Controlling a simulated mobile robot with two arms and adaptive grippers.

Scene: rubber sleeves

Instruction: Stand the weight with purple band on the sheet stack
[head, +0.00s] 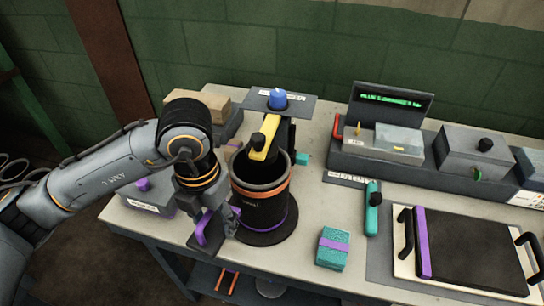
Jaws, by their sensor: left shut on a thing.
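My left gripper (218,222) is at the left front of the black cylinder, shut on a purple-marked thing that looks like the weight with purple band (206,238). My right gripper is not in view.
Black handles (404,230) flank the slab.

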